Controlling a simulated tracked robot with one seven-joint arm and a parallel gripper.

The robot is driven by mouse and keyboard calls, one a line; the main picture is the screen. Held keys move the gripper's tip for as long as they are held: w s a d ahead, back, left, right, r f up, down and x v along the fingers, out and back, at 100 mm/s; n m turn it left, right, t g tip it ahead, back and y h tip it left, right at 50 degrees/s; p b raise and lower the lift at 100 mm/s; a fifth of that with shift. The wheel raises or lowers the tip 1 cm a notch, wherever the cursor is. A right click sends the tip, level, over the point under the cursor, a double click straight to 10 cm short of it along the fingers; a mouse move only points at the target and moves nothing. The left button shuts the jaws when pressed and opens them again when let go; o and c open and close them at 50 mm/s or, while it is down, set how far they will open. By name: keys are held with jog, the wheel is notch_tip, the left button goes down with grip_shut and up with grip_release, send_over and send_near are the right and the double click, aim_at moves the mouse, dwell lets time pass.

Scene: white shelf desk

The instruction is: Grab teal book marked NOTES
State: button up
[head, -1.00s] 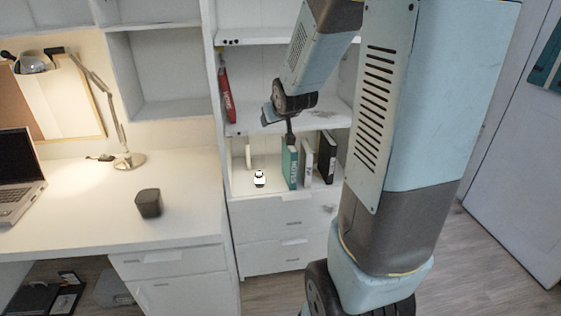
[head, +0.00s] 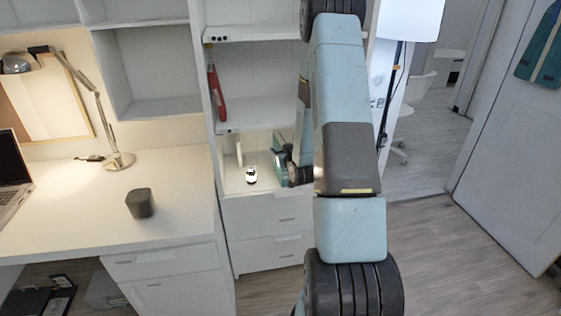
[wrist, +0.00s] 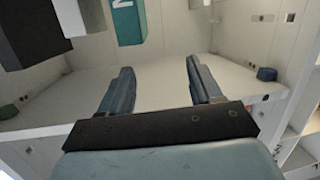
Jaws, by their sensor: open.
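The teal book (head: 279,158) stands upright on the lower shelf in the head view, partly hidden behind my arm. In the wrist view the teal book (wrist: 128,22), with a white letter N showing, is at the top left, cut off by the frame edge. My gripper (wrist: 160,70) is open, with nothing between its fingers. The teal book lies beyond and to the left of the fingertips in the wrist view, apart from them. In the head view my arm hides most of the gripper.
In the wrist view a black book (wrist: 32,30) and a pale book (wrist: 68,17) are left of the teal one. A small white figure (head: 251,175) stands left of the teal book. A red book (head: 216,97) leans on the shelf above. A desk holds a lamp (head: 118,160).

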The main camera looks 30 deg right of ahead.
jog(key=s+d+f+m+t+h, duration=0.1)
jog(key=s+d+f+m+t, duration=0.2)
jog(key=f, duration=0.5)
jog(key=w+d+n+g, duration=0.1)
jog(key=w+d, duration=0.1)
jog(key=w, duration=1.1)
jog(key=shift+d+f, duration=0.1)
grip_shut()
dwell(1.1)
